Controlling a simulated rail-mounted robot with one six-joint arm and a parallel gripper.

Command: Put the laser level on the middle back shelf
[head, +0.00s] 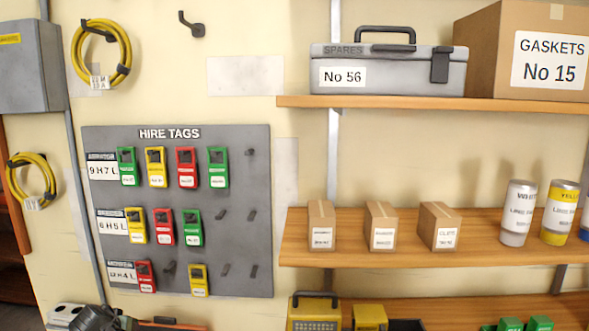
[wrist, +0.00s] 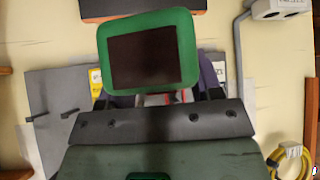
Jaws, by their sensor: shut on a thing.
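In the wrist view, a green-cased thing with a dark window (wrist: 148,62) stands in front of my gripper (wrist: 160,97); it looks like the laser level. My gripper is shut on it, its dark fingers partly hidden behind the case. In the head view, only part of my dark arm shows at the bottom left, and the held thing cannot be made out there. The middle back shelf (head: 490,258) is the wooden board at right. It bears several small cartons (head: 382,228), a white tin (head: 518,215) and a yellow tin (head: 560,215).
The upper shelf (head: 290,101) holds a grey case (head: 385,75) and a gaskets carton (head: 480,50). The lower shelf (head: 460,312) holds yellow units (head: 314,314) and green items. The hire tags board (head: 240,275) hangs at left. Bare shelf shows between the cartons and the white tin.

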